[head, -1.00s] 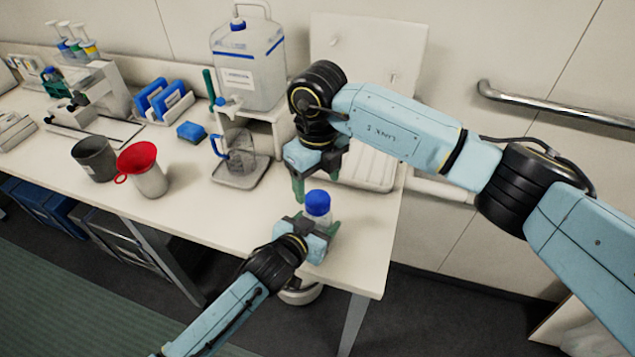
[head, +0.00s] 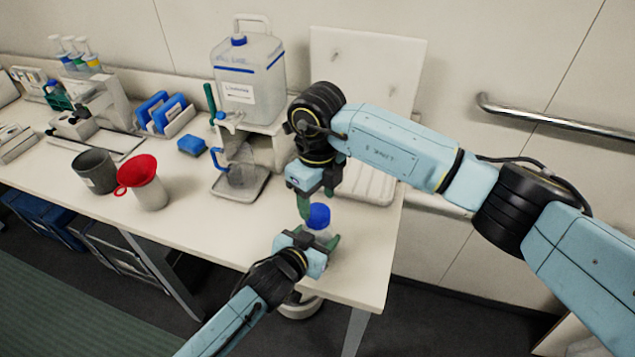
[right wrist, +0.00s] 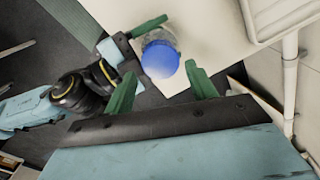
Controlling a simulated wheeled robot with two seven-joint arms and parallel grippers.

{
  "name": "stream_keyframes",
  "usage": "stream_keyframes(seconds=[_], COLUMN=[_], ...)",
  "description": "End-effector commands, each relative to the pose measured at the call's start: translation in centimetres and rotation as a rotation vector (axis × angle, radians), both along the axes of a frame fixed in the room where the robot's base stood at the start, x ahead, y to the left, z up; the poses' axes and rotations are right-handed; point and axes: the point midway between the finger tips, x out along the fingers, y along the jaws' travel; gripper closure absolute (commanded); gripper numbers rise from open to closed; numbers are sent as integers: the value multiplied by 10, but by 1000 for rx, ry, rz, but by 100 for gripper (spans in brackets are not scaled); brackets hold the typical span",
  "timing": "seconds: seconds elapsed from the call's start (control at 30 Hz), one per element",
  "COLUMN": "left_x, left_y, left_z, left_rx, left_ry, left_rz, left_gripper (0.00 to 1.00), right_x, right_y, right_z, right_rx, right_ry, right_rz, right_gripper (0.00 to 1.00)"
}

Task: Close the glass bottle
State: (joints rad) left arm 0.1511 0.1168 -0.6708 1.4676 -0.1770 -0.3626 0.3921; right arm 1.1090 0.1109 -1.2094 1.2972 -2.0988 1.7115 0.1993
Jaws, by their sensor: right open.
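The glass bottle (head: 316,235) is clear and stands upright near the table's front right edge. Its blue cap (head: 319,215) sits at the bottle's top; I cannot tell whether it is screwed tight. My left gripper (head: 320,245) is shut on the bottle's body from the front, its fingers partly hidden. My right gripper (head: 316,203) is open and points down over the cap. In the right wrist view the cap (right wrist: 160,59) lies between the green fingers, with gaps showing at the sides. The bottle's body is mostly hidden beneath the cap there.
A carboy (head: 247,80) stands on a raised stand, with a jug (head: 242,172) under its tap. A grey beaker (head: 94,172) and a red funnel (head: 137,171) stand left. A wall rail (head: 550,118) runs at right.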

Motion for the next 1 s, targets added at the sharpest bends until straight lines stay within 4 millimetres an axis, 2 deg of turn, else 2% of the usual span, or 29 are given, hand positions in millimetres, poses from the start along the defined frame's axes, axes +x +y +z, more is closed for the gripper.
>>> stream_keyframes(seconds=[0.1, 0.23, 0.63, 0.9, 1.0], left_x=[-1, -1, -1, -1, -1], left_y=[0, 0, 0, 0, 0], left_z=[-1, -1, -1, -1, -1], left_rx=[2, 2, 2, 2, 2], left_ry=[2, 2, 2, 2, 2], left_rz=[0, 0, 0, 0, 0], left_gripper=[100, 100, 100, 100, 100], right_x=[-1, 0, 0, 0, 0], right_y=[0, 0, 0, 0, 0], right_z=[-18, -31, -37, -37, -37], right_rx=[0, 0, -1, -1, -1], right_ry=[3, 1, -1, -1, -1], right_rz=[0, -1, 0, 0, -6], right_gripper=[44, 44, 44, 79, 80])
